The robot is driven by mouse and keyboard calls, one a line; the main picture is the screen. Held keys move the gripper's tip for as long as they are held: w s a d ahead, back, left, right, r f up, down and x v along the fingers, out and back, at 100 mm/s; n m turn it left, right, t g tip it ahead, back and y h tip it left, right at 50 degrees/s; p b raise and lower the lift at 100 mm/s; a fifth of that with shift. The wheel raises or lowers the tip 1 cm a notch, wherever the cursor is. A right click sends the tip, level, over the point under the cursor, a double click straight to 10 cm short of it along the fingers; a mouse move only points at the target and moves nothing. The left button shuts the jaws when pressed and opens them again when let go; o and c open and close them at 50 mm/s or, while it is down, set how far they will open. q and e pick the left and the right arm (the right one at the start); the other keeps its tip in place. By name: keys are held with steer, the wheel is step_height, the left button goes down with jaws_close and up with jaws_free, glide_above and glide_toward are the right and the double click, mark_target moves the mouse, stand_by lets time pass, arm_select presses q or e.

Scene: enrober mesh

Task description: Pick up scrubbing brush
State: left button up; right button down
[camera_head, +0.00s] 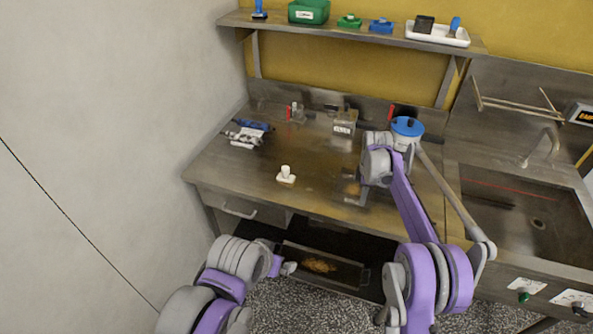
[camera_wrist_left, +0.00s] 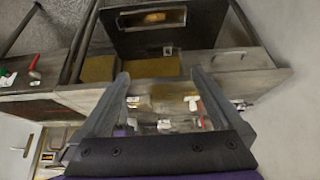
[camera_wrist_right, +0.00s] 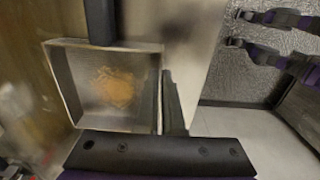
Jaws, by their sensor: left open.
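A small white piece with an upright knob-like handle (camera_head: 286,175) stands on the steel counter; it may be the scrubbing brush. A blue brush (camera_head: 259,10) stands at the left of the wall shelf, and another blue-handled brush (camera_head: 455,26) leans in a white tray. My left gripper (camera_head: 289,268) is low, in front of the counter; its fingers are apart and empty in the left wrist view (camera_wrist_left: 160,95). My right gripper (camera_wrist_right: 168,85) is over the counter, its fingers close beside the wall of a metal pan (camera_wrist_right: 75,90) with orange residue. Whether it grips the wall is unclear.
A sink (camera_head: 530,215) lies at the right of the counter (camera_head: 235,175). A blue-lidded container (camera_head: 407,127) stands behind my right arm. Cloths or packets (camera_head: 248,134) lie at the back left. A plain wall (camera_head: 100,120) bounds the left. A tray with orange residue (camera_head: 318,264) sits below.

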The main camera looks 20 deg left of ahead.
arm_select(q)
steer(key=w+a+r+g, duration=0.1)
steer(key=w+a+r, duration=0.1)
steer(key=w+r, duration=0.6)
steer(key=n+g, duration=0.2)
steer(key=g, duration=0.3)
glide_above(286, 175)
steer(key=f, duration=0.7)
steer(key=shift+w+d+f, duration=0.25)
steer(key=shift+w+d, duration=0.05)
steer(key=shift+w, duration=0.1)
steer(key=shift+w+a+f, duration=0.15)
steer(key=shift+f, duration=0.4)
step_height(286, 175, down, 6)
steer(key=shift+a+f, duration=0.1)
steer(key=shift+w+a+f, duration=0.1)
steer(key=shift+a+f, duration=0.05)
steer(key=shift+f, duration=1.25)
steer(key=shift+a+f, duration=0.15)
steer(key=shift+f, duration=1.2)
